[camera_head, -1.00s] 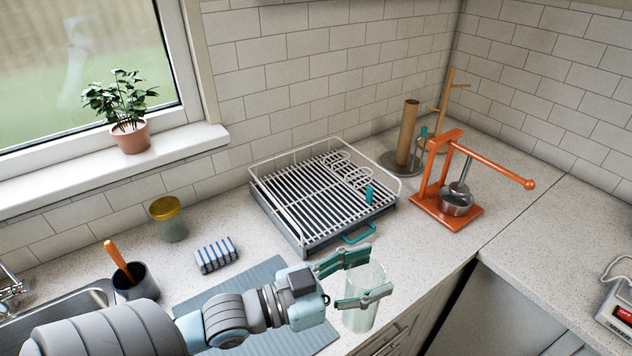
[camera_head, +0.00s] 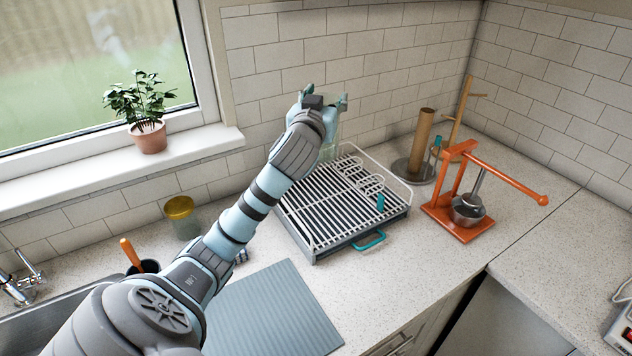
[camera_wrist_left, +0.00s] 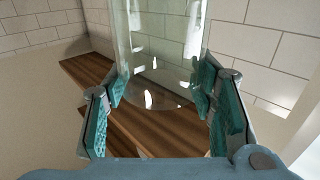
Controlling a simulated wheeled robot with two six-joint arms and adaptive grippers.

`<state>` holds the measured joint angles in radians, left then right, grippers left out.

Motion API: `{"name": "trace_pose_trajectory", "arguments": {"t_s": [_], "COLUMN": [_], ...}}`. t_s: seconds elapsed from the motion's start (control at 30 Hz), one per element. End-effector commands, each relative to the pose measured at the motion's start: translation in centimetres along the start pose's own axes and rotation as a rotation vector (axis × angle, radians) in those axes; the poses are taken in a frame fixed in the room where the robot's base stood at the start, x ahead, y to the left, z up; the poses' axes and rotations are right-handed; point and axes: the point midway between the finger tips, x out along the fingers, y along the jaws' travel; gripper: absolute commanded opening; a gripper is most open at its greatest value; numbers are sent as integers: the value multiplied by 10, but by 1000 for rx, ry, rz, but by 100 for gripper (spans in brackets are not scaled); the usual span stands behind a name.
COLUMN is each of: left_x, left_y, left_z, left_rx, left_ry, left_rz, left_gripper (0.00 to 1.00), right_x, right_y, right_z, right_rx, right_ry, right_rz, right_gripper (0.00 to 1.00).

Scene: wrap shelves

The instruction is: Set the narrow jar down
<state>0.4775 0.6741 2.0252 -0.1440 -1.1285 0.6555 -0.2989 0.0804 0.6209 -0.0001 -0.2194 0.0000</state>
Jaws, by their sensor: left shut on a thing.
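The narrow jar (camera_wrist_left: 158,45) is clear glass. In the left wrist view it stands between the teal finger pads of my left gripper (camera_wrist_left: 160,88), which is shut on it. Its rounded end shows near the middle of that view. In the head view my left gripper (camera_head: 322,102) is raised at the back, in front of the tiled wall and over the rear left of the dish rack. The jar shows only in part there (camera_head: 330,148), mostly behind my wrist. Brown wooden boards (camera_wrist_left: 150,128) lie beyond the jar in the wrist view. My right gripper is out of view.
The white wire dish rack (camera_head: 398,213) stands on the counter. An orange press (camera_head: 462,185), a paper roll holder (camera_head: 424,145) and a wooden stand (camera_head: 462,115) are right of it. The grey mat (camera_head: 275,310) is bare.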

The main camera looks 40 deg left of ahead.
Motion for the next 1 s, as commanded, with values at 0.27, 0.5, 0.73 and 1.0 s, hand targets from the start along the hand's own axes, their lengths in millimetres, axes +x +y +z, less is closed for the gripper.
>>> {"name": "trace_pose_trajectory", "arguments": {"t_s": [0.27, 0.5, 0.73, 1.0], "left_x": [-1, -1, -1, -1], "left_y": [1, 1, 1, 1], "left_z": [97, 148, 190, 191], "left_rx": [3, 2, 2, 3], "left_ry": [-8, -2, -3, -1], "left_rz": [3, 3, 5, 6], "left_gripper": [0, 0, 0, 0], "right_x": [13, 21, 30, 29], "right_y": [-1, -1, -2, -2], "right_z": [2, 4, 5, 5], "right_rx": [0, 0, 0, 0], "right_ry": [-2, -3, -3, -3], "right_rz": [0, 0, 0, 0], "right_gripper": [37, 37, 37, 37]}}
